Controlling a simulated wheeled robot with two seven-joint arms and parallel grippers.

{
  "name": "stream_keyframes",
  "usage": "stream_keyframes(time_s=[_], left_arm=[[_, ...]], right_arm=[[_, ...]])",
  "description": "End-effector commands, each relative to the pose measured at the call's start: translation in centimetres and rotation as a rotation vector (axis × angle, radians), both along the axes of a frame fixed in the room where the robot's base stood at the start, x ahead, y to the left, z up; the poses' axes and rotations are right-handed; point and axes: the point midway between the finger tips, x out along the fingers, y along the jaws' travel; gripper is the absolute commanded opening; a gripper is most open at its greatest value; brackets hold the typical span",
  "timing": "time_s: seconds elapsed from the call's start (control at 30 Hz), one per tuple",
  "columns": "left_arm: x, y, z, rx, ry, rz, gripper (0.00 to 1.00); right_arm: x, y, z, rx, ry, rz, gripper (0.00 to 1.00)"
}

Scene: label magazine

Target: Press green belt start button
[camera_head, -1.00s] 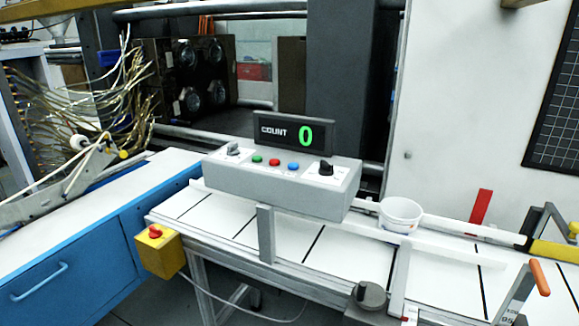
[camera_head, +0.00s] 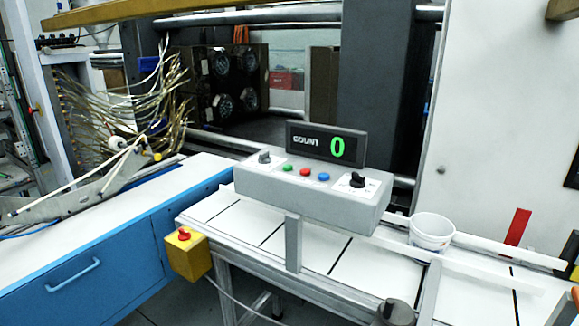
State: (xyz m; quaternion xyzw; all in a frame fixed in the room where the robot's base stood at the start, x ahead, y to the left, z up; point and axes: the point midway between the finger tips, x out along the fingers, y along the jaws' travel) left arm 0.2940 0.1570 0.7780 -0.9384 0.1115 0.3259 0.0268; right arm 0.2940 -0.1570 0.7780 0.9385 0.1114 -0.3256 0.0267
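The green button (camera_head: 288,168) is small and round, on the sloped top of a grey control box (camera_head: 300,196). A red button (camera_head: 306,171) and a blue button (camera_head: 323,177) sit to its right. A black knob stands at each end of the panel. The box is mounted over a conveyor belt (camera_head: 225,204) with white segments and dark lines. Neither of my grippers shows in the head view.
A yellow box with a red stop button (camera_head: 186,254) hangs at the belt's left end. A white tub (camera_head: 431,233) stands on the belt right of the control box. A blue cabinet (camera_head: 90,278) with a white top is at left. A red upright piece (camera_head: 517,227) stands at right.

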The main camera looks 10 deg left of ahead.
Motion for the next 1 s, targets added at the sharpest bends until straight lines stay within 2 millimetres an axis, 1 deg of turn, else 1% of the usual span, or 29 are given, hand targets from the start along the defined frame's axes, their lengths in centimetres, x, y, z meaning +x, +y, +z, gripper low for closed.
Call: stream_keyframes(time_s=[0.27, 0.3, 0.37, 0.4, 0.43, 1.0], left_arm=[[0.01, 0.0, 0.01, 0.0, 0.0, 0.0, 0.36], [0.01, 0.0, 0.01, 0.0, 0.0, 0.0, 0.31], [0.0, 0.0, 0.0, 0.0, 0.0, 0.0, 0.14], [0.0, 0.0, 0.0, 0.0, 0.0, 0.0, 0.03], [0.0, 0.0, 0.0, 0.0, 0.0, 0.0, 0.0], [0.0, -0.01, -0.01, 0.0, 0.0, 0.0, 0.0]], right_arm=[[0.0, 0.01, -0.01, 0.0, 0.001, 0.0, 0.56], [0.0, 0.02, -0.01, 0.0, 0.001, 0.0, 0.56], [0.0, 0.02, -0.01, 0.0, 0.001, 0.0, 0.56], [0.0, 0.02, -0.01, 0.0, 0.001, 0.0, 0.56], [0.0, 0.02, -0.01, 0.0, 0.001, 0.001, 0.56], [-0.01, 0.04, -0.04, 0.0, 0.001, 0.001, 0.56]])
